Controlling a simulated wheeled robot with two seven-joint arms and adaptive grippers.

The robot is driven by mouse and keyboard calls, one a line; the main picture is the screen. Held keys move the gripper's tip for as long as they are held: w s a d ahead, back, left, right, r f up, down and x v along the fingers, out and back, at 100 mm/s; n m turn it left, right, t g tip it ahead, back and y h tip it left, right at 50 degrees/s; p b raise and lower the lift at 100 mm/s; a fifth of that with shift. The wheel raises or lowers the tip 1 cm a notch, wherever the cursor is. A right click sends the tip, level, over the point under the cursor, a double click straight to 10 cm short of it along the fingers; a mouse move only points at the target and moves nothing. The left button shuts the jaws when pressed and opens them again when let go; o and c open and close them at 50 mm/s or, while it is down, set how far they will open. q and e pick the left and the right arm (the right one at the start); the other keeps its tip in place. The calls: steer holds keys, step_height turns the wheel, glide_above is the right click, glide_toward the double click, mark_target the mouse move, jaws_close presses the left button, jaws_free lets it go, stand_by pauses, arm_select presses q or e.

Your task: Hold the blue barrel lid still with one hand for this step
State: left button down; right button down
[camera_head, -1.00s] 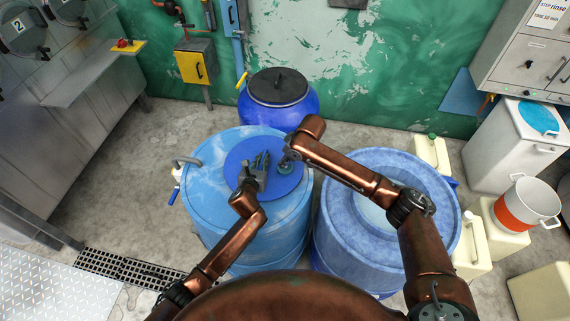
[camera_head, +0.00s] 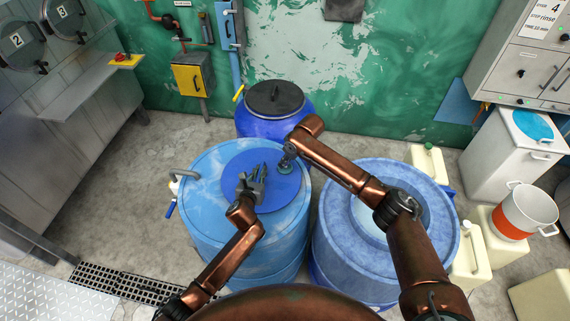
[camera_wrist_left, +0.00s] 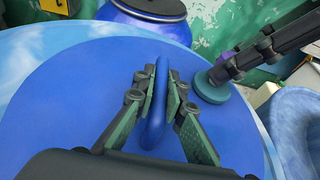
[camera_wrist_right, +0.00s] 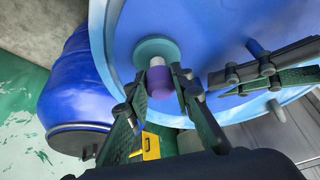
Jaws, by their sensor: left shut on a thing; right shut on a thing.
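The flat round blue barrel lid (camera_head: 284,197) lies on top of the light blue barrel (camera_head: 203,190). My left gripper (camera_head: 256,176) is over the lid's middle. In the left wrist view its fingers (camera_wrist_left: 161,84) are shut on the lid's upright blue loop handle (camera_wrist_left: 152,134). My right gripper (camera_head: 287,157) is at the lid's right rear part. In the right wrist view its fingers (camera_wrist_right: 163,96) are shut on a purple-topped knob (camera_wrist_right: 159,84) with a pale stem. A teal disc (camera_wrist_right: 151,47) at the knob's base rests against the lid.
A dark blue drum with a black lid (camera_head: 274,98) stands close behind. Pale canisters (camera_head: 480,255) and an orange-white pot (camera_head: 523,212) are further right. The floor left of the barrels is clear.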

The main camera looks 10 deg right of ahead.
steer(key=shift+d, duration=0.1)
steer(key=shift+s+a+r, duration=0.1)
steer(key=shift+s+a, duration=0.2)
steer(key=shift+s, duration=0.6)
steer(key=shift+s+a, duration=0.3)
steer(key=shift+s, duration=0.6)
glide_above(281, 193)
steer(key=shift+f, duration=0.25)
steer(key=shift+r, duration=0.15)
step_height(281, 193, up, 5)
steer(key=shift+w+f, duration=0.1)
steer(key=shift+w, duration=0.05)
stand_by(0.4)
